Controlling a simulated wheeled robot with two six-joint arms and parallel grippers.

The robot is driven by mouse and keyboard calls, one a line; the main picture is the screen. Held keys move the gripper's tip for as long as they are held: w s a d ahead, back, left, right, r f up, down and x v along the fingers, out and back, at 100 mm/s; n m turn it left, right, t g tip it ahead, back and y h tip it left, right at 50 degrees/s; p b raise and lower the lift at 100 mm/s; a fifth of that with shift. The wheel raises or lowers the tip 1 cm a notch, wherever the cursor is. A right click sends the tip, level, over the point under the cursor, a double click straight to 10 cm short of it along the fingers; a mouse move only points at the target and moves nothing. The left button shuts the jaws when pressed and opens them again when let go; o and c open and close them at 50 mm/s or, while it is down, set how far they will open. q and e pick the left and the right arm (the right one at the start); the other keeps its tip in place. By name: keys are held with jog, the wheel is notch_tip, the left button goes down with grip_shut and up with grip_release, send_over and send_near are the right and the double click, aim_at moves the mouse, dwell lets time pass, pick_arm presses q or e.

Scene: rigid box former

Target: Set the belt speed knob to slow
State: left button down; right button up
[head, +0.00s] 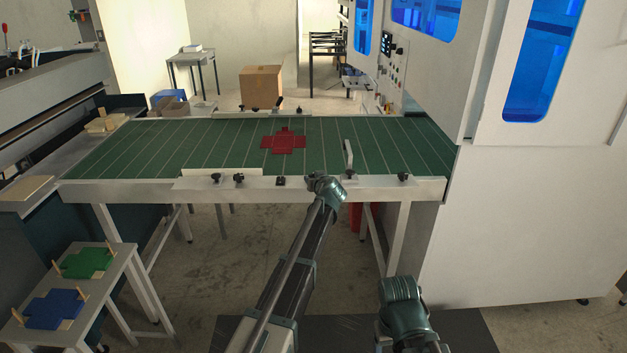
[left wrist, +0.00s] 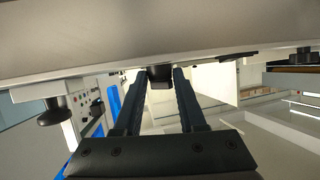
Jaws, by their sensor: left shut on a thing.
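A black knob (left wrist: 160,82) under the edge of a pale rail (left wrist: 215,50) sits between the fingertips of my left gripper (left wrist: 160,74) in the left wrist view. The two dark fingers flank it, and the gripper is shut on it. In the head view my left wrist (head: 325,188) is at the front rail of the green belt table (head: 160,192) and hides this knob. No marks for slow or another speed can be read. My right arm (head: 403,300) is low at the front right, away from the table. Its fingers are not seen.
Several other black knobs (head: 239,180) line the front rail. A red cross-shaped blank (head: 284,142) lies on the belt. A tall white machine (head: 530,210) stands at the right. A side table (head: 100,292) with green and blue blanks is at the lower left.

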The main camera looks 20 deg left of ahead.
pick_arm(q)
jog(key=shift+w+d, duration=0.1)
jog(key=n+g+y, duration=0.1)
jog(key=n+y, duration=0.1)
jog(key=n+g+y, duration=0.1)
jog(key=shift+w+d+g, duration=0.3)
jog(key=shift+w, duration=0.05)
jog(key=n+g+y, duration=0.2)
jog(key=n, duration=0.1)
jog(key=shift+w+d, duration=0.1)
jog(key=shift+w, duration=0.1)
jog(key=shift+n+g+y, duration=0.5)
jog(key=shift+n+g, duration=0.2)
jog(key=shift+g, duration=0.2)
jog(key=shift+s, duration=0.1)
jog(key=c, duration=0.5)
grip_release()
